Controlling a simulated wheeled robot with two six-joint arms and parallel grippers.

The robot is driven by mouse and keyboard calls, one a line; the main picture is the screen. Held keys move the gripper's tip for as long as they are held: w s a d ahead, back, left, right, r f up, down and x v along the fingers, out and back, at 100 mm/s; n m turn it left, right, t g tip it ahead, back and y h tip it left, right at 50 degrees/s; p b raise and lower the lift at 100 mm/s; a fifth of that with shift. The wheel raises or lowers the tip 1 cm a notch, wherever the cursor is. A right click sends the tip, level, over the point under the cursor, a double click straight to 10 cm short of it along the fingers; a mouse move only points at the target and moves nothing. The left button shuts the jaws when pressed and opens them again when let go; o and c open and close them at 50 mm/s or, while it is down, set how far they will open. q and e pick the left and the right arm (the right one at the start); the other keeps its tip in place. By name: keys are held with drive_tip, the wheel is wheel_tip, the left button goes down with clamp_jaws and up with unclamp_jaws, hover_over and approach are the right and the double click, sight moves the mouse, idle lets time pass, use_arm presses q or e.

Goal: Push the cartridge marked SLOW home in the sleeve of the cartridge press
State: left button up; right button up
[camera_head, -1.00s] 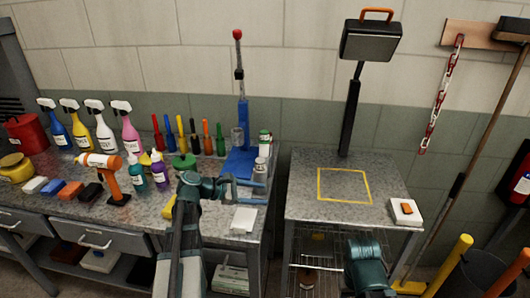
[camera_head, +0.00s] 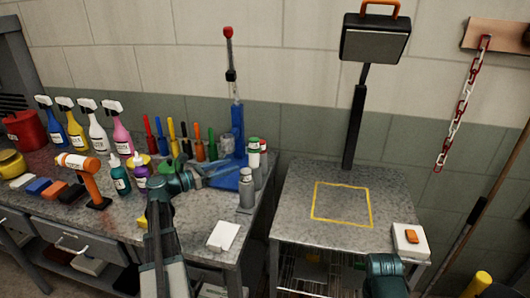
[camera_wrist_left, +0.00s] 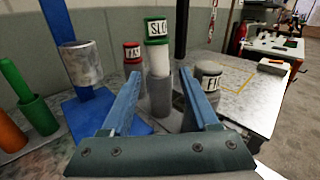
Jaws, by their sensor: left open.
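The cartridge marked SLOW has a green cap (camera_wrist_left: 157,28) and a white body; its label is partly seen in the left wrist view. It stands upright in a grey holder (camera_wrist_left: 160,95), and its green top also shows in the head view (camera_head: 253,143). My left gripper (camera_head: 236,172) is open and empty; in the left wrist view its blue fingers (camera_wrist_left: 159,76) point toward this cartridge, one on each side in the picture. I cannot tell the gap. The blue press (camera_head: 238,130) stands behind, with a metal cylinder (camera_wrist_left: 82,62) at its post. My right gripper's fingers are not seen.
A red-capped cartridge (camera_wrist_left: 132,52) stands left of SLOW, and a grey-capped one (camera_wrist_left: 208,76) to its right. Tools, spray bottles and small bottles crowd the bench's left. A yellow-outlined square (camera_head: 342,204) on the right table is empty.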

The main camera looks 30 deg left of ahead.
sight(250, 158)
use_arm(q)
drive_tip(key=x, duration=0.8)
drive_tip(key=shift+w+d+r, duration=0.1)
drive_tip(key=shift+w+d, duration=0.05)
drive_tip(key=shift+w, duration=0.2)
drive_tip(key=shift+x, duration=2.65)
drive_tip(key=shift+r, duration=0.2)
clamp_jaws()
